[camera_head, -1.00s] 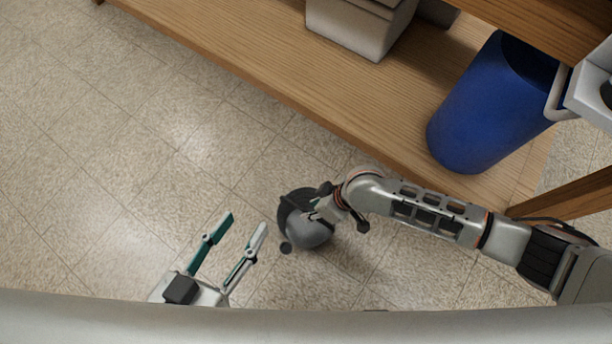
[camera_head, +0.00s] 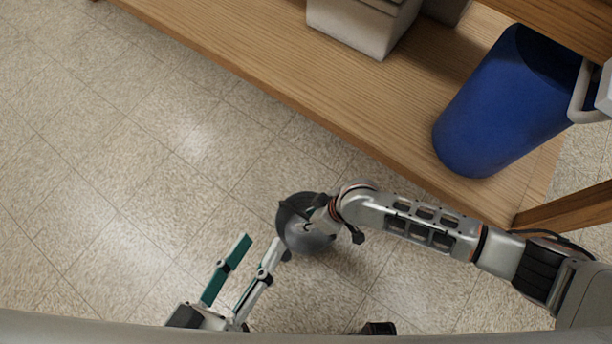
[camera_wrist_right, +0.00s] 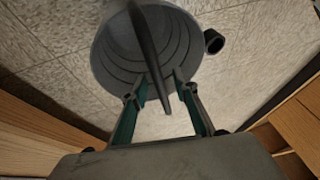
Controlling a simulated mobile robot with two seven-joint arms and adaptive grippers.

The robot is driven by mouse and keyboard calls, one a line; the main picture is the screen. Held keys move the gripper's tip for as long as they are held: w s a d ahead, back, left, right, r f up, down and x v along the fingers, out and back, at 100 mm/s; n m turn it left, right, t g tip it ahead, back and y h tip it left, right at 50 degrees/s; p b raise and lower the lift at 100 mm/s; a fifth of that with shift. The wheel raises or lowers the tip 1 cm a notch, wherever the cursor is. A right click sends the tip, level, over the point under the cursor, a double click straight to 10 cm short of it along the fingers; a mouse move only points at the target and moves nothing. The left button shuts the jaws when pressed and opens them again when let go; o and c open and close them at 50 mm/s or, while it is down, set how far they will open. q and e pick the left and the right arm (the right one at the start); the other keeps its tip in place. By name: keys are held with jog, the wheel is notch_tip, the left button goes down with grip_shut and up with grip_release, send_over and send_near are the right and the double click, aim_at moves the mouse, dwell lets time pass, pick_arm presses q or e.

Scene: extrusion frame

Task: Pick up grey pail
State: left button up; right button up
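The grey pail (camera_head: 298,236) stands on the tiled floor in the head view, partly covered by my right wrist. In the right wrist view its ridged inside (camera_wrist_right: 112,55) shows, and its dark handle (camera_wrist_right: 148,55) runs down between the two fingers. My right gripper (camera_wrist_right: 158,88) is open over the pail's rim, with its fingers apart on either side of the handle. I cannot tell whether a finger touches the pail. My left gripper (camera_head: 262,241) is open and empty, just left of the pail, with its fingertips close to it.
A wooden shelf (camera_head: 290,85) runs behind the pail, carrying a grey box (camera_head: 350,28) and a blue bin (camera_head: 500,110). A small dark cylinder (camera_wrist_right: 214,41) shows beside the pail. The floor (camera_head: 120,150) at the left is clear.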

jog(key=shift+f, duration=0.1)
dwell(0.3)
grip_shut()
